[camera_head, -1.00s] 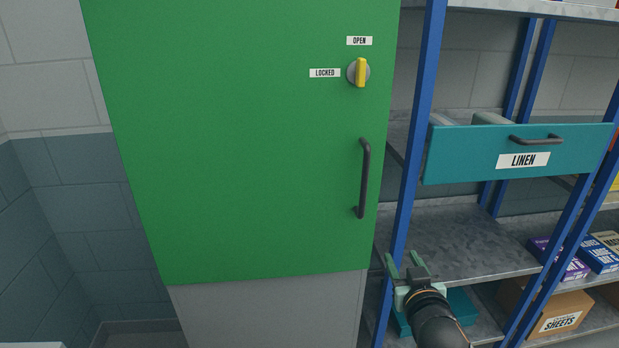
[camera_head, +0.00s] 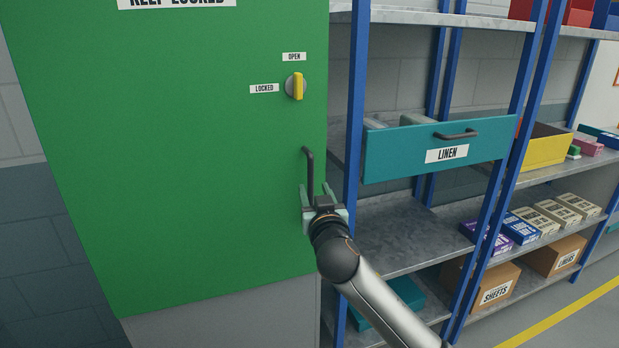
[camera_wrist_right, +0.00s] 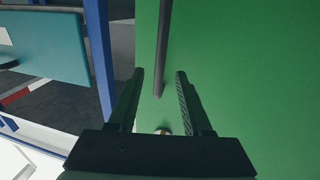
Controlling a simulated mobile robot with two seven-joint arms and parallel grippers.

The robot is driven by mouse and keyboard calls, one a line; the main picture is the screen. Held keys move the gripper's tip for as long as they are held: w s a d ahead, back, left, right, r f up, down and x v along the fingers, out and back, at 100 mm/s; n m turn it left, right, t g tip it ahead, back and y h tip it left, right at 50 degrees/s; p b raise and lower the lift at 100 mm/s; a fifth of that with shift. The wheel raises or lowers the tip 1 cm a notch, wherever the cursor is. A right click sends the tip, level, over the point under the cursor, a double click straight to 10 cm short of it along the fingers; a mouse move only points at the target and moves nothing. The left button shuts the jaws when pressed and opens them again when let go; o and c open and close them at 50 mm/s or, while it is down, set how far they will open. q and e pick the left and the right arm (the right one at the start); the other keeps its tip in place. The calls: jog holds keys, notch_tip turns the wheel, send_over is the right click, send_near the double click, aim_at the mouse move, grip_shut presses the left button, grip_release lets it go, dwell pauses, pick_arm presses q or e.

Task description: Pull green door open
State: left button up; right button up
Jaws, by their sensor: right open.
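The green door (camera_head: 180,160) stands shut at the left in the head view. Its dark vertical bar handle (camera_head: 309,168) is near the door's right edge. The yellow knob (camera_head: 298,86) above it is vertical, pointing at the OPEN label. My right gripper (camera_head: 319,192) is open at the handle's lower end, which it partly hides. In the right wrist view the open fingers (camera_wrist_right: 159,75) point at the door, and the handle (camera_wrist_right: 163,50) runs between and beyond their tips; I cannot tell whether they touch it. My left gripper is not in view.
Right of the door is a blue-framed shelf rack (camera_head: 354,110). Its teal LINEN drawer (camera_head: 400,157) sticks out beside my right arm. Cartons (camera_head: 490,290) and small boxes stand on the lower shelves. Floor with a yellow line (camera_head: 560,318) is clear at lower right.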

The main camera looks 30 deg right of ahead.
aim_at(311, 181)
jog(key=shift+p+x, duration=0.35)
jog(key=shift+x, duration=2.6)
grip_shut()
